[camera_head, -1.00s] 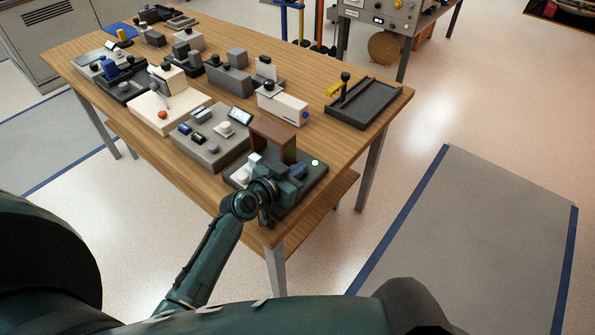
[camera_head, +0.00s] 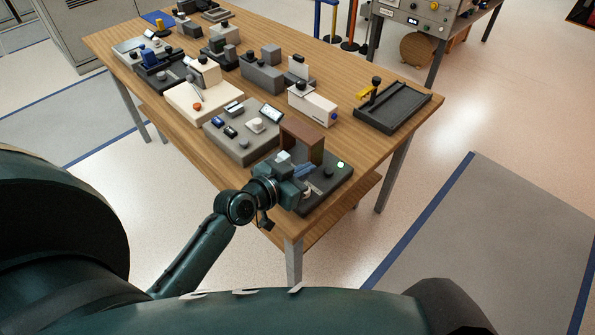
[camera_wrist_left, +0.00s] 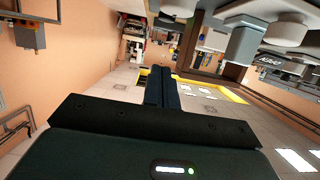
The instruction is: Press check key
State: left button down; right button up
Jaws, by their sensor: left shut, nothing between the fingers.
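The nearest device on the table is a dark base (camera_head: 331,187) with a brown upright bracket (camera_head: 303,141), a lit green button (camera_head: 340,164) and a dark knob (camera_head: 328,172). I cannot tell which part is the check key. My left gripper (camera_head: 306,170) is over this base, in front of the bracket, and hides part of it. Its fingers are shut and empty; they also show in the left wrist view (camera_wrist_left: 163,88). In that view a grey block (camera_wrist_left: 243,42) and a pale round knob (camera_wrist_left: 285,32) are at the upper right, apart from the fingers. My right gripper is out of view.
A grey device (camera_head: 240,146) with a small screen and knobs stands left of the near base. A white device (camera_head: 312,107) is behind it, and a dark tray (camera_head: 392,116) lies at the right. Several more devices fill the table's far end. A bare wooden strip (camera_head: 372,152) runs along the right edge.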

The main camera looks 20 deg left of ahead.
pick_arm(q)
jog(key=shift+v, duration=1.15)
jog(key=shift+r, duration=0.15)
jog(key=shift+n+g+y, duration=0.3)
jog(key=shift+g+y, duration=0.1)
jog(key=shift+g, duration=0.5)
jog(key=s+f, duration=0.1)
jog(key=s, duration=0.1)
jog(key=s+d+f, duration=0.1)
jog(key=s+f, duration=0.1)
jog(key=s+d+f, duration=0.1)
jog(key=s+f, duration=0.1)
jog(key=shift+d+f, duration=0.15)
jog(key=shift+f, duration=0.1)
jog(key=s+d+f, duration=0.2)
jog(key=s, duration=0.3)
jog(key=s+d+f+g, duration=0.1)
jog(key=s+f, duration=0.1)
jog(key=s, duration=0.3)
jog(key=shift+s+d+f+n+g+y, duration=0.15)
jog(key=shift+d+f+n+g+y, duration=0.15)
jog(key=shift+d+f+y, duration=0.1)
